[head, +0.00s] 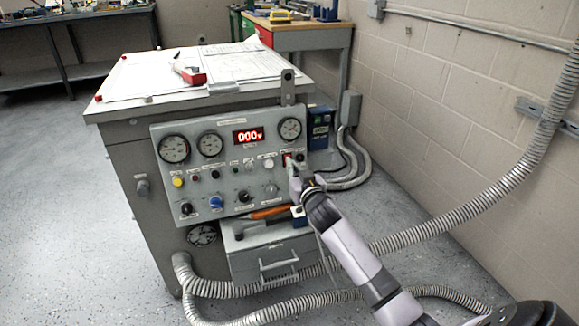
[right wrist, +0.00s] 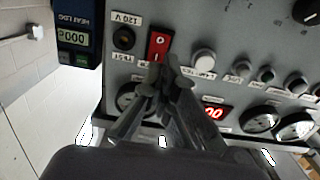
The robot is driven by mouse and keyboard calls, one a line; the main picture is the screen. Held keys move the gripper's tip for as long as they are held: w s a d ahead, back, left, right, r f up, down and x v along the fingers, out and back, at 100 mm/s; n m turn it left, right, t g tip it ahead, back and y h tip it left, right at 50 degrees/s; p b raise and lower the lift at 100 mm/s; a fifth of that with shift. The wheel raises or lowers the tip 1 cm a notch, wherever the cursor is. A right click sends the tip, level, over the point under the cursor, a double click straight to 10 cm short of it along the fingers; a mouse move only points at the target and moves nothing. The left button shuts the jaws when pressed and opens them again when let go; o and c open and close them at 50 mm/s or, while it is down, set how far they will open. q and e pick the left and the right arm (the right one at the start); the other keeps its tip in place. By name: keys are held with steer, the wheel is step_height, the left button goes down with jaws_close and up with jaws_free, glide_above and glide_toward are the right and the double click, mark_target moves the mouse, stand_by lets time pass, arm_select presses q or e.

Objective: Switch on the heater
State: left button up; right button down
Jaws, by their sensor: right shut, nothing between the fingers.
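The control panel (head: 225,170) is on the front of a grey cabinet, with gauges, knobs, buttons and a red digital display (head: 249,135) reading 000. A red rocker switch (right wrist: 158,47) marked O and I sits near its right edge; in the head view this switch (head: 287,158) is partly hidden by my gripper. My right gripper (head: 294,180) is shut and empty, its fingertips (right wrist: 170,72) at the I end of the switch; I cannot tell if they touch.
A drawer (head: 272,260) and a shelf with an orange-handled tool (head: 270,212) are below the panel. Flexible conduits (head: 470,210) run along the floor and wall at right. Papers and a red-and-grey tool (head: 190,74) lie on the cabinet top. The floor at left is clear.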

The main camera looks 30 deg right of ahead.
arm_select(q)
steer(key=w+r+t, duration=0.1)
steer(key=w+d+r+t, duration=0.1)
steer(key=r, duration=0.1)
steer(key=shift+w+r+h+b, duration=0.15)
steer(key=shift+r+h+b, duration=0.15)
steer(key=shift+h, duration=0.1)
arm_select(e)
steer(key=x, duration=0.2)
steer(key=shift+w+d, duration=0.1)
steer(key=shift+w, duration=0.25)
